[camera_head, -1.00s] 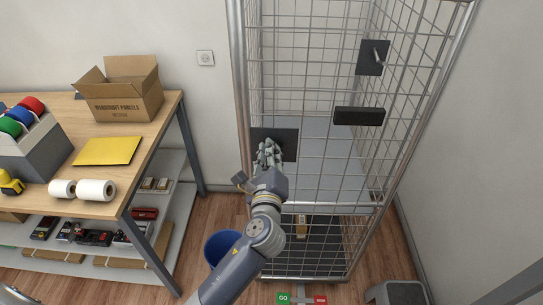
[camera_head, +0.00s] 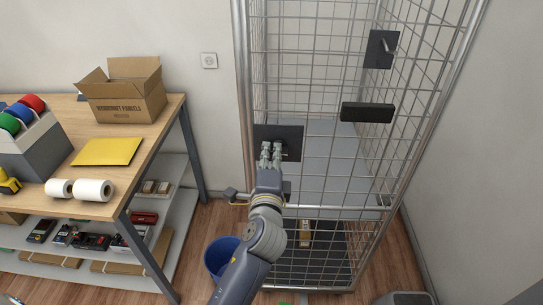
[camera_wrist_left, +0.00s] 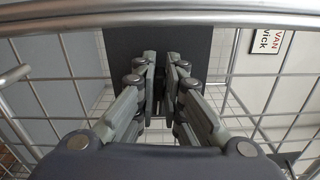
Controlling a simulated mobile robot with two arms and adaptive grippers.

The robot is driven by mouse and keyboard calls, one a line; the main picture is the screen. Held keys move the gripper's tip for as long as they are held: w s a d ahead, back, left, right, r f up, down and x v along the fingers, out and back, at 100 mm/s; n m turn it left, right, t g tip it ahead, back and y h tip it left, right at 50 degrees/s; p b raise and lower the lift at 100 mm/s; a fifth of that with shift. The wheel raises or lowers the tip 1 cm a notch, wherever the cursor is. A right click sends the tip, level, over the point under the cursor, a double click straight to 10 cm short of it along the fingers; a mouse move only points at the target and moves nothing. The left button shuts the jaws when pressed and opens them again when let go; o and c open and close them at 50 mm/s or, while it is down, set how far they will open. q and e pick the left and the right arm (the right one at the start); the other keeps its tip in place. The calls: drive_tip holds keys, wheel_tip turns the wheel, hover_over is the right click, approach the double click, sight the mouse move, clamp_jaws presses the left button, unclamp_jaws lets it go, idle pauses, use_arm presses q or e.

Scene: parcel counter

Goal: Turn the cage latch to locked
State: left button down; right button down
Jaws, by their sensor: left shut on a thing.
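The wire cage (camera_head: 330,208) stands in front of me, with a dark square plate (camera_head: 292,136) on its left front. My left gripper (camera_head: 271,150) is at the lower middle of this plate, its fingers pointing at it. It is shut on a slim thing, most likely the latch handle, which the fingers hide. In the left wrist view the fingers (camera_wrist_left: 161,68) stand close together before the dark plate (camera_wrist_left: 196,38). I cannot read the latch's angle. My right gripper is out of view.
A second dark plate with a handle (camera_head: 381,48) and a black box (camera_head: 367,112) are on the cage to the right. A workbench (camera_head: 150,142) with a cardboard box (camera_head: 122,100) stands left. A blue bin (camera_head: 219,255) is on the floor beside my arm.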

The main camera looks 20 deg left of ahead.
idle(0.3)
use_arm(q)
drive_tip(key=c, duration=1.7)
unclamp_jaws()
drive_tip(key=shift+a, duration=0.1)
drive_tip(key=shift+s+d+f, duration=0.15)
drive_tip(key=shift+s+d, duration=0.1)
drive_tip(key=shift+s, duration=0.3)
drive_tip(key=v, duration=1.1)
drive_tip(key=shift+w, duration=0.1)
